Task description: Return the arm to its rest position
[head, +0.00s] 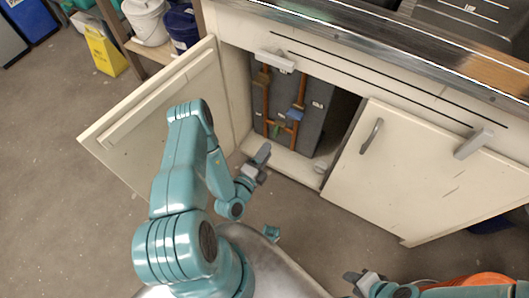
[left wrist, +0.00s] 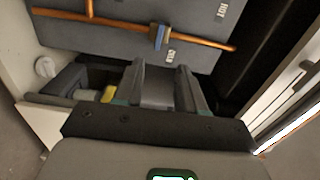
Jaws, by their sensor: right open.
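My left arm (head: 178,190) is teal and reaches forward from the bottom left of the head view, bent at the elbow. Its left gripper (head: 262,163) is at the opening of the sink cabinet. In the left wrist view its two grey fingers (left wrist: 162,88) stand apart, with a grey surface showing between them; I see nothing clearly held. My right gripper (head: 361,283) is low at the bottom right of the head view, open and empty, in front of the cabinet. Most of the right arm is out of frame.
The cabinet's left door (head: 165,115) stands open beside my left arm; the right door (head: 405,165) has a grey handle. Inside are copper pipes (head: 266,95) and a blue valve handle (head: 297,114).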

